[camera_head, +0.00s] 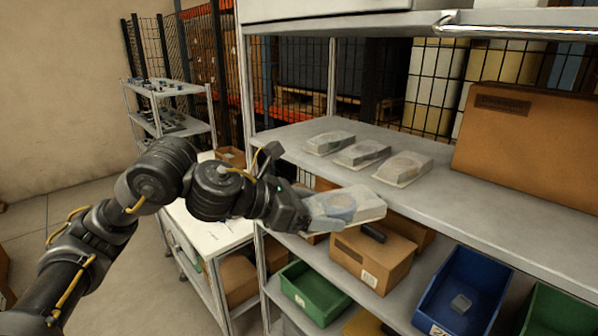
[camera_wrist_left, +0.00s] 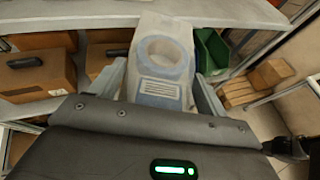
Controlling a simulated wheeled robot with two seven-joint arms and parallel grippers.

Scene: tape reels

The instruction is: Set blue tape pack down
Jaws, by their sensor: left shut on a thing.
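My left gripper (camera_head: 308,208) is shut on a tape pack (camera_head: 345,205), a clear pack with a pale bluish reel in it. The pack is held in the air in front of the shelf edge, above the lower-level boxes. In the left wrist view the same pack (camera_wrist_left: 163,62) sits between the two fingers (camera_wrist_left: 160,88), with a printed label near the gripper. Several similar packs lie in a row on the upper shelf (camera_head: 440,200): one at left (camera_head: 328,143), one in the middle (camera_head: 362,153), one at right (camera_head: 403,168). My right gripper is not in view.
A large cardboard box (camera_head: 530,145) stands at the right of the upper shelf. Below are a brown box (camera_head: 372,262), a green bin (camera_head: 312,292) and a blue bin (camera_head: 462,290) with a small clear item in it. The shelf front is bare between the packs and the edge.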

